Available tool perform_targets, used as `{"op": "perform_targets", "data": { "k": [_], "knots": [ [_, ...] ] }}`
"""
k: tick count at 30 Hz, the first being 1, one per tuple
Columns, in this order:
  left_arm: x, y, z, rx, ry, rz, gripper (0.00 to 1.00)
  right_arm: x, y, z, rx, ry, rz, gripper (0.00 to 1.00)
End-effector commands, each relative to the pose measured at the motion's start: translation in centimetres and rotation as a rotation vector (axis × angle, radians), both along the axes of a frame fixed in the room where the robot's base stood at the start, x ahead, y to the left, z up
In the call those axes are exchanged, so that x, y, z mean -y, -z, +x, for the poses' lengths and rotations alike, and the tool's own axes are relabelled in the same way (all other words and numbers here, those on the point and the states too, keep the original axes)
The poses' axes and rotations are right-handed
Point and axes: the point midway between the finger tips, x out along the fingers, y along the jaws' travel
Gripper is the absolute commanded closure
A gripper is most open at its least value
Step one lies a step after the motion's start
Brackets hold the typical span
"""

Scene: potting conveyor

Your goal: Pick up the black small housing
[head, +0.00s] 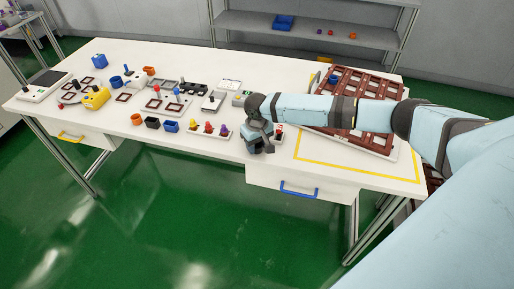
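A small black open-topped housing (152,123) stands upright near the front edge of the white table, between an orange housing (136,119) and a blue housing (170,126). My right gripper (262,147) is over the table's front edge, well to the right of the black housing and apart from it. My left gripper is not in view.
A white tray with red, yellow and purple pieces (209,129) stands between the black housing and my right gripper. A yellow tool (96,98) lies to the left. A brown slotted rack (357,88) lies at the right, partly behind my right arm. Other parts crowd the table behind.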

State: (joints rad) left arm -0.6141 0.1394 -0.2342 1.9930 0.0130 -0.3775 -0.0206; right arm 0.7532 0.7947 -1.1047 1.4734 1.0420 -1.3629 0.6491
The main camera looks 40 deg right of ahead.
Motion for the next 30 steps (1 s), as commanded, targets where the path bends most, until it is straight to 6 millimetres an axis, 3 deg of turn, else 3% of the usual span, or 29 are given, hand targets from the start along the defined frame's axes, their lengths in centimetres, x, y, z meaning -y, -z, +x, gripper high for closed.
{"op": "perform_targets", "data": {
  "k": [1, 3, 14, 19, 25, 30],
  "knots": [
    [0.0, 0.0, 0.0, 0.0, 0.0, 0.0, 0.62, 0.0, 0.0, 0.0, 0.0, 0.0, 0.0, 0.7],
    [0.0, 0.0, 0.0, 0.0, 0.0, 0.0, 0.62, 0.0, 0.0, 0.0, 0.0, 0.0, 0.0, 0.8],
    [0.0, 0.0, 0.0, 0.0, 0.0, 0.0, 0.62, 0.0, -0.1, 0.0, 0.0, 0.0, 0.0, 0.8],
    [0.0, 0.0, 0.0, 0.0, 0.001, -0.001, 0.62, 0.0, -1.2, 0.0, 0.001, 0.0, 0.001, 0.8],
    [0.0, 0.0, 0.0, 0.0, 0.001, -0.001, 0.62, 0.0, -4.7, 0.1, 0.003, 0.001, 0.001, 0.8],
    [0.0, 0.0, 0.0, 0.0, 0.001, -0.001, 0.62, 0.0, -9.7, 0.1, 0.005, -0.001, 0.001, 0.8]
  ]
}}
